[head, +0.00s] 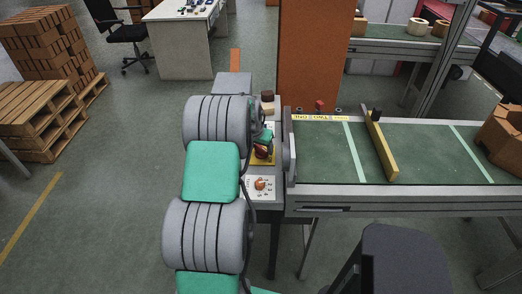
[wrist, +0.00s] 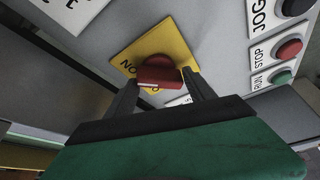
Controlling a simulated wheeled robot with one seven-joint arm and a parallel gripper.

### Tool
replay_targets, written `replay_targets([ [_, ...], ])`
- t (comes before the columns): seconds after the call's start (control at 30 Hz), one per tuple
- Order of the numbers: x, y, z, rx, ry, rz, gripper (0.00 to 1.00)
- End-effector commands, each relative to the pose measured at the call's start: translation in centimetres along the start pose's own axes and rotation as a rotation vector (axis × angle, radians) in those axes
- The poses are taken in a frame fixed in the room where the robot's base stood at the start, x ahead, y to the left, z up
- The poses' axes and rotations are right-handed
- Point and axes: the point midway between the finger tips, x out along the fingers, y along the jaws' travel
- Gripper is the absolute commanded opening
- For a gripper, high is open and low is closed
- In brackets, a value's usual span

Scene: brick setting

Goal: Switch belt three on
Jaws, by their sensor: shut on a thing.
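A red knob (wrist: 158,70) stands on a yellow plate (wrist: 150,45) of a grey control panel. Letters beginning "NO" show on the plate, and the rest is partly hidden. My gripper (wrist: 160,84) has one dark finger on each side of the knob and is shut on it. In the head view the red knob (head: 262,152) and yellow plate (head: 263,160) are partly covered by my arm. A green-topped conveyor belt (head: 325,165) runs right from the panel. I cannot tell which number this belt has.
Beside the knob are a black JOG button (wrist: 294,6), a red STOP button (wrist: 288,48) and a green RUN button (wrist: 281,77).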

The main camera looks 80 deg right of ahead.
Motion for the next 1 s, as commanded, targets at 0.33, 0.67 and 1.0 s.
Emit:
replay_targets([
  [0.33,0.3,-0.28,0.06,0.237,0.002,0.096,0.23],
  [0.67,0.09,-0.32,-0.03,0.368,0.0,0.151,0.21],
  [1.0,-0.01,-0.29,-0.08,0.392,0.001,0.161,0.21],
])
